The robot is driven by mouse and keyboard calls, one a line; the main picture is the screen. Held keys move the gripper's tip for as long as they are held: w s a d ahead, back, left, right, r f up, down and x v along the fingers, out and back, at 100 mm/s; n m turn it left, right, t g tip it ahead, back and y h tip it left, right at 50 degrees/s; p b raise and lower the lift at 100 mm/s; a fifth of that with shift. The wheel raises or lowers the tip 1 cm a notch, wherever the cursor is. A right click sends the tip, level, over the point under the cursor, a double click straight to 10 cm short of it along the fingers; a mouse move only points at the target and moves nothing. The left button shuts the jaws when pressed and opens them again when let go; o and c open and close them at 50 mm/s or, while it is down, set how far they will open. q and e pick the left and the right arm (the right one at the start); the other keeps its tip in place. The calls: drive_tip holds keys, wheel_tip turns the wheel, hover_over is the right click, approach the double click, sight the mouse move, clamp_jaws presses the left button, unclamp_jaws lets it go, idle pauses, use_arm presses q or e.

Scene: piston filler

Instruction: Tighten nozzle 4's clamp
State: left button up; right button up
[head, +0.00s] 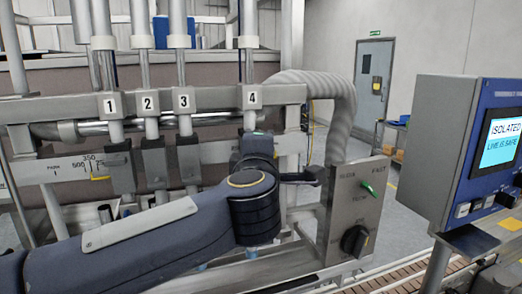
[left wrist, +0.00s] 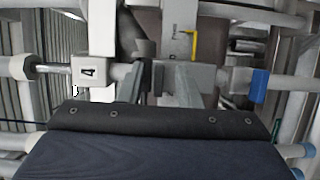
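The nozzle 4 plate (head: 252,97) is on the upper rail in the head view, with its pipe above. In the left wrist view the label 4 (left wrist: 88,70) shows at left. My left arm covers the place below plate 4 in the head view, so clamp 4 is mostly hidden. A dark part (head: 300,176) juts out right of my wrist; I cannot tell what it is. My left gripper (left wrist: 165,85) has its fingers apart in the left wrist view, with pale metal behind the gap. I cannot see its contact with the clamp. My right gripper is out of view.
Dark clamps hang under plates 1 (head: 110,104), 2 (head: 148,102) and 3 (head: 183,101). A control box (head: 358,205) with a green switch and black knob stands close right of my arm. The screen (head: 500,143) reads ISOLATED. A corrugated hose (head: 335,100) curves above.

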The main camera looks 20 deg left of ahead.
use_arm(q)
drive_tip(key=b+v, duration=0.2)
drive_tip(key=v, duration=0.6)
drive_tip(key=s+a+f+m+g+h, duration=0.2)
drive_tip(key=s+f+m+g, duration=0.2)
drive_tip(key=f, duration=0.8)
drive_tip(key=s+a+f+m+g+h+b, duration=0.1)
drive_tip(key=s+a+f+m+g+h, duration=0.2)
drive_tip(key=s+f+m, duration=0.5)
drive_tip(key=s+a+f+m+g+h+b, duration=0.1)
drive_tip(key=s+f+m+g, duration=0.4)
drive_tip(key=f, duration=1.3)
drive_tip(key=s+a+m+h, duration=0.1)
drive_tip(key=s+a, duration=0.1)
drive_tip(key=shift+s+h, duration=0.3)
drive_tip(key=shift+s, duration=0.05)
